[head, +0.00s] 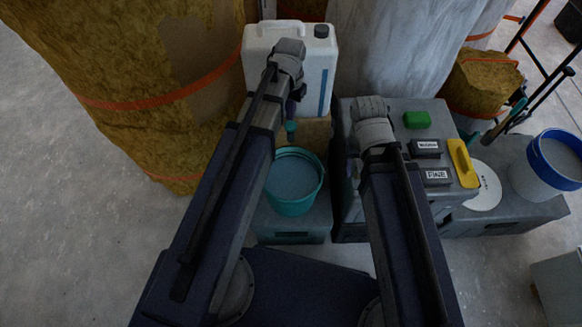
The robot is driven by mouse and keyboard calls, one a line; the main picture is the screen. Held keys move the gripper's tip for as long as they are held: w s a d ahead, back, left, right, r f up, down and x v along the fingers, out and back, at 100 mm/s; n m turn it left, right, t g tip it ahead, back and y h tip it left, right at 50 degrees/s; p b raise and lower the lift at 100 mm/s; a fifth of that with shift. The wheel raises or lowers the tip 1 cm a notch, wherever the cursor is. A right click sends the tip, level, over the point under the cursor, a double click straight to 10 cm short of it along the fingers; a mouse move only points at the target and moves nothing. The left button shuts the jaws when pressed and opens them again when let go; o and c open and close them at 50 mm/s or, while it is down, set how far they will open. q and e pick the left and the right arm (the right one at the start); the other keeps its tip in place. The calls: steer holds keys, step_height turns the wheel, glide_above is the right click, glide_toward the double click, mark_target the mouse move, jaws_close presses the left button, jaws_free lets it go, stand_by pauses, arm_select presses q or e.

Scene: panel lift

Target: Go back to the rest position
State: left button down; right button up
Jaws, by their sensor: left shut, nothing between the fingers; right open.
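My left arm reaches up the picture, and its gripper (296,94) hangs from the wrist in front of the white canister (318,58). The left gripper is shut and empty, with its fingers small and dark. My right arm ends over the left part of the grey case (420,106). My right gripper (371,110) is open; its fingers are mostly hidden by its own wrist. A small teal object (290,130) shows just below the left gripper, above the teal bucket (294,207); I cannot tell what it is.
The grey case carries a green block (417,119), two labelled dark blocks (437,177) and a yellow tool (463,163). A white lid (484,187) and a blue-rimmed bucket (550,166) stand to the right. Wrapped insulation rolls (130,70) stand at left. The left floor is clear.

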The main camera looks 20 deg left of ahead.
arm_select(q)
step_height(320, 180, up, 3)
steer(key=shift+r+p, duration=0.1)
steer(key=shift+p, duration=0.9)
arm_select(e)
step_height(320, 180, up, 3)
arm_select(q)
steer(key=s+d+r+m+y+p, duration=0.1)
steer(key=s+d+r+p, duration=0.9)
steer(key=s, duration=0.4)
steer(key=shift+s+d, duration=0.15)
steer(key=shift+d, duration=0.1)
arm_select(e)
step_height(320, 180, up, 10)
